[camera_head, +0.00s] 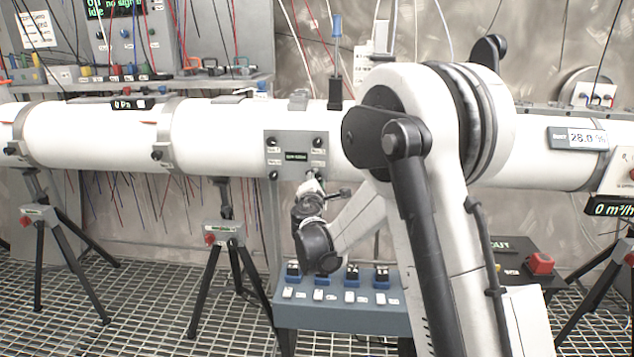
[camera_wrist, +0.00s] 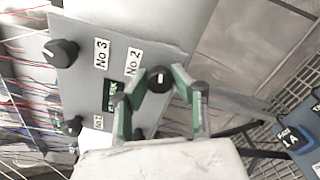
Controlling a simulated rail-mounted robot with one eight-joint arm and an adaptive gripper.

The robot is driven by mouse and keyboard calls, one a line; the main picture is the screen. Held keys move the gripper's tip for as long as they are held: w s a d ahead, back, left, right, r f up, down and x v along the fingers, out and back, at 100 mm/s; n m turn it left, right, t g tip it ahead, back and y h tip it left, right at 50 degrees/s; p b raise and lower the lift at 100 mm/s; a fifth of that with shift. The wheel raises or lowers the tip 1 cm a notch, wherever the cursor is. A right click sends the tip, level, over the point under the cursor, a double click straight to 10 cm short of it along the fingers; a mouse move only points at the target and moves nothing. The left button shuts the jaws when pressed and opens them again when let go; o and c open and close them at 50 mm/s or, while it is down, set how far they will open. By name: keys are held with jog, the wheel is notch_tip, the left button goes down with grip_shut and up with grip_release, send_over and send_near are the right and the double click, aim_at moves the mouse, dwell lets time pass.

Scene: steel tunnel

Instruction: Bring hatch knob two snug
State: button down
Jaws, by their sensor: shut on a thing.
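The hatch panel (camera_head: 296,150) is a grey plate on the white pipe, with dark knobs at its corners and a small display in the middle. In the wrist view the panel (camera_wrist: 88,85) appears rotated, and knob two (camera_wrist: 160,79) is a round black knob beside the label "No 2" (camera_wrist: 133,62). My gripper (camera_wrist: 160,76) has its green-lined fingertips on either side of knob two and is shut on it. In the head view my gripper (camera_head: 312,184) is at the panel's lower right corner and hides that knob.
Knob three (camera_wrist: 61,53) and another knob (camera_wrist: 73,125) stand on the same panel. A blue-grey box of switches (camera_head: 340,314) stands below my wrist. Tripods (camera_head: 225,235) hold the pipe (camera_head: 230,135). A red-buttoned box (camera_head: 538,264) is at right.

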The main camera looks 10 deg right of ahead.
jog(key=shift+m, duration=1.1)
jog(key=c, duration=1.4)
grip_release()
jog(key=shift+s, duration=0.1)
jog(key=v, duration=1.2)
jog(key=shift+r, duration=0.1)
